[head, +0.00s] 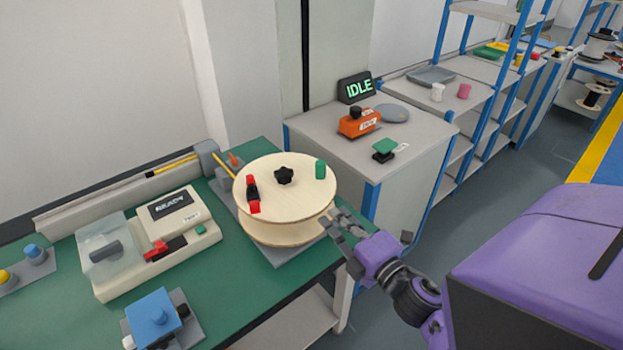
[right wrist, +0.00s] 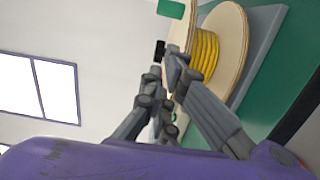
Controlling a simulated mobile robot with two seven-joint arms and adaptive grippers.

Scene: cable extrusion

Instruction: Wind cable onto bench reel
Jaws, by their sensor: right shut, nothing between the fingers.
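The bench reel (head: 262,185) has two pale wooden flanges and stands on a grey base plate on the green bench. On its top flange are a black star knob (head: 284,175), a green crank handle (head: 320,169) and a red-and-black clip (head: 252,194). Yellow cable (right wrist: 204,52) is wound between the flanges in the right wrist view. A yellow length (head: 174,166) also shows along the grey rail behind. My right gripper (head: 332,222) is shut and empty beside the reel's right edge; I cannot tell whether it touches. My left gripper is out of view.
A white machine (head: 184,224) with a "READY" display and clear cover stands left of the reel. A blue-topped box (head: 154,314) is at the bench front. A grey cabinet (head: 408,174) behind bears an orange device (head: 359,123), a green button (head: 384,147) and an "IDLE" sign (head: 357,87).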

